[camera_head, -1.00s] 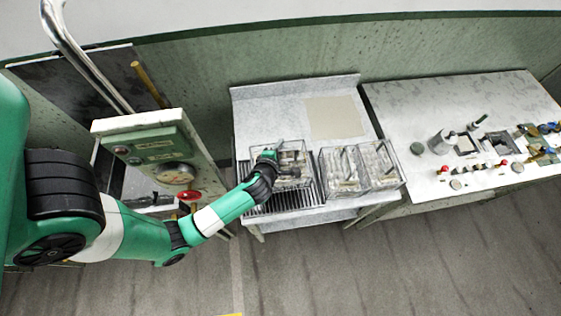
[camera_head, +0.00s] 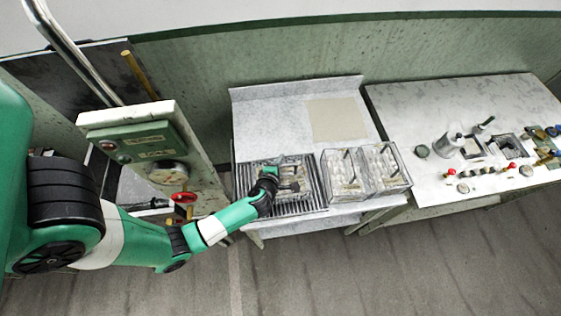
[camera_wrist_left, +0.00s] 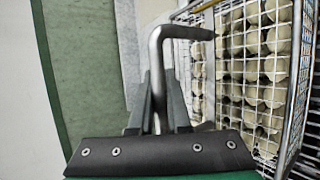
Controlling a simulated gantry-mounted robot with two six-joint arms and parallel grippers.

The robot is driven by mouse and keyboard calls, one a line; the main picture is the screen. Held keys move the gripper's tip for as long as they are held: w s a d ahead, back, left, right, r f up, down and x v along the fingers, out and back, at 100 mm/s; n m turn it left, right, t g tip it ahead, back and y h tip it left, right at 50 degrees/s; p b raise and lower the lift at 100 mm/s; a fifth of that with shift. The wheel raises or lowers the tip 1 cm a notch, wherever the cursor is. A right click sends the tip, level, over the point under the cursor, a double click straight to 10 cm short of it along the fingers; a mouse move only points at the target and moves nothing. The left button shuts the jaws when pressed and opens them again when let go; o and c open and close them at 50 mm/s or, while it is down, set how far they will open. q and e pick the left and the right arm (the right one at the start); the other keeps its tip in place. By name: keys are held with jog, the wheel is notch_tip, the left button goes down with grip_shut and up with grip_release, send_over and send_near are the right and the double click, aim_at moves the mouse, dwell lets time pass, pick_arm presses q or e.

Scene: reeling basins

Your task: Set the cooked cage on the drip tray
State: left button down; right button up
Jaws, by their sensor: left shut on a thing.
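The cooked cage (camera_head: 293,172), a wire box of pale cocoons, is at the slatted drip tray (camera_head: 312,198) on the left of the grey table in the head view. Slats show on the sides of the cage and in front of it. Whether its base touches the slats is hard to tell. My left gripper (camera_head: 271,177) is at the cage, shut on its bent metal handle. In the left wrist view the handle (camera_wrist_left: 157,75) stands between the fingers, with the cage mesh and cocoons (camera_wrist_left: 255,70) to the right. My right gripper is not in view.
Two clear boxes with pale contents, a nearer one (camera_head: 343,178) and another (camera_head: 386,168), stand just right of the tray. A beige square (camera_head: 337,119) lies behind on the table. A control panel with a red knob (camera_head: 183,198) stands left, near my arm.

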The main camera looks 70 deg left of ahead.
pick_arm(q)
jog(key=c, duration=0.9)
grip_release()
jog(key=shift+o, duration=0.2)
jog(key=shift+s+d+r, duration=0.1)
jog(key=shift+r, duration=0.1)
jog(key=p+v, duration=0.2)
jog(key=v, duration=0.9)
jog(key=shift+s+d+p, duration=0.2)
jog(key=shift+p, duration=0.15)
jog(key=shift+r, duration=0.15)
